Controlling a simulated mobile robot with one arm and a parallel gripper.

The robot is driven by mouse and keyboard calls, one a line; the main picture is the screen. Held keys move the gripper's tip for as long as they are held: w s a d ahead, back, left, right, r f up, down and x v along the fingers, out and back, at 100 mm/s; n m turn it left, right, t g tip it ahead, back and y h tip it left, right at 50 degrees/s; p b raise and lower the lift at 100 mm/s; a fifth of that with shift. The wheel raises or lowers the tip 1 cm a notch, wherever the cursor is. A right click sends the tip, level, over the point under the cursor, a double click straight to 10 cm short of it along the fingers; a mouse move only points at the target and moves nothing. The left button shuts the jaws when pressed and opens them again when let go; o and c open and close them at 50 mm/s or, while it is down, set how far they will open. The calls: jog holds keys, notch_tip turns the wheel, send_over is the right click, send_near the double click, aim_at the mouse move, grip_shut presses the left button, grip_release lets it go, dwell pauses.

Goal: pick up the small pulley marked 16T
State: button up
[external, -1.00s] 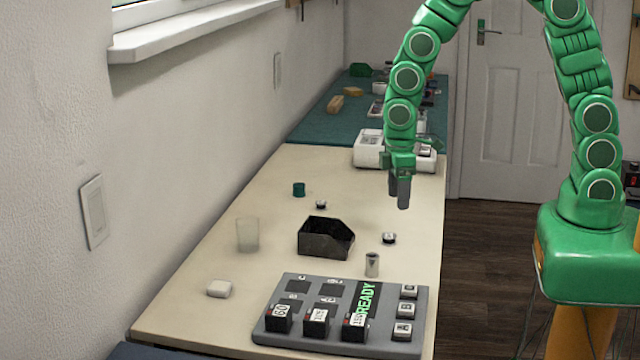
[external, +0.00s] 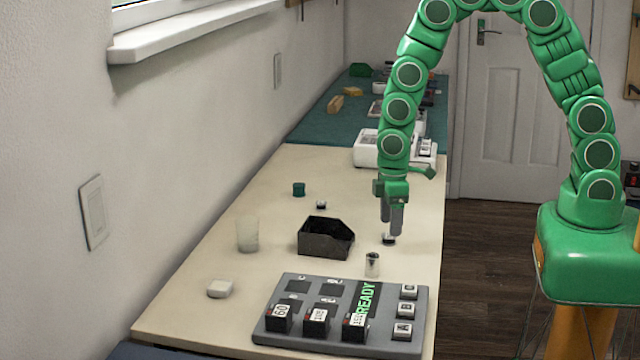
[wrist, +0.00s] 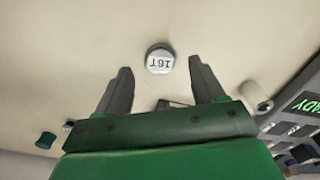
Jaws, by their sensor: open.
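The small pulley marked 16T (wrist: 160,61) lies on the pale table with its label facing up in the wrist view. In the external view the pulley (external: 388,240) sits right under my fingertips, partly hidden by them. My gripper (external: 391,228) is open and points down. In the wrist view the pulley shows just beyond and between the two fingertips of my gripper (wrist: 160,72), with nothing held. I cannot tell the exact height of the fingertips above the table.
A metal cylinder (external: 372,264) stands close in front of the pulley. A black open bin (external: 325,239) is to the left. A grey panel (external: 340,346) with blocks lies at the front. A second small dark-and-white piece (external: 321,205), a green cylinder (external: 299,189) and a translucent cup (external: 247,235) stand farther left.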

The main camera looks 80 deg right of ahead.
aim_at(389, 239)
jog(key=shift+f, duration=1.7)
jog(key=c, duration=1.1)
jog(key=shift+r, duration=0.1)
